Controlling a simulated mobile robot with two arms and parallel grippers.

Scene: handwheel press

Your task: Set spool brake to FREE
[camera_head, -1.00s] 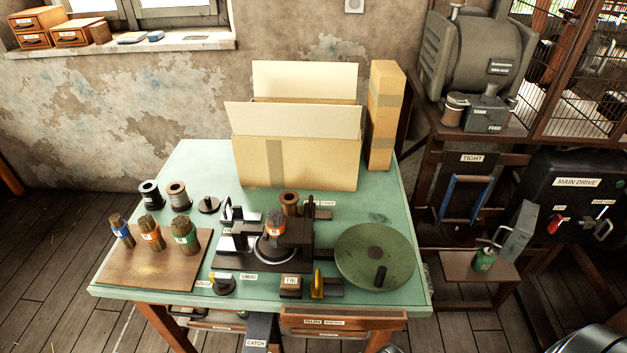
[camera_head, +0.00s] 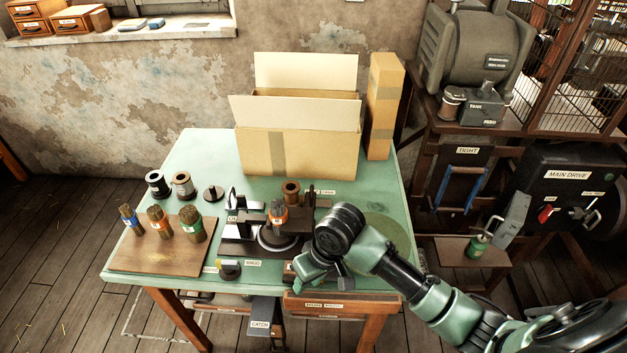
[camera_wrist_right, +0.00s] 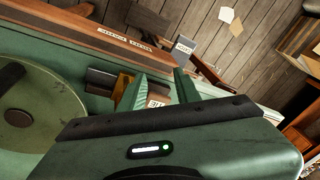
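A brown spool (camera_head: 291,192) stands upright towards the back of the bench fixture. A small dark upright lever (camera_head: 310,196) is just right of it, with a pale label (camera_head: 327,191) behind, too small to read surely. I take this lever as the spool brake; its setting cannot be told. My right gripper (camera_wrist_right: 159,76) has its green fingers apart with nothing between them. In the head view it is over the bench's front right, well in front of the spool, with its fingertips hard to make out. My left gripper is not in view.
My right arm covers much of the round green plate, which shows in the wrist view (camera_wrist_right: 40,118). An open cardboard box (camera_head: 300,153) stands behind. More brushes stand on a wooden board (camera_head: 150,262) at left.

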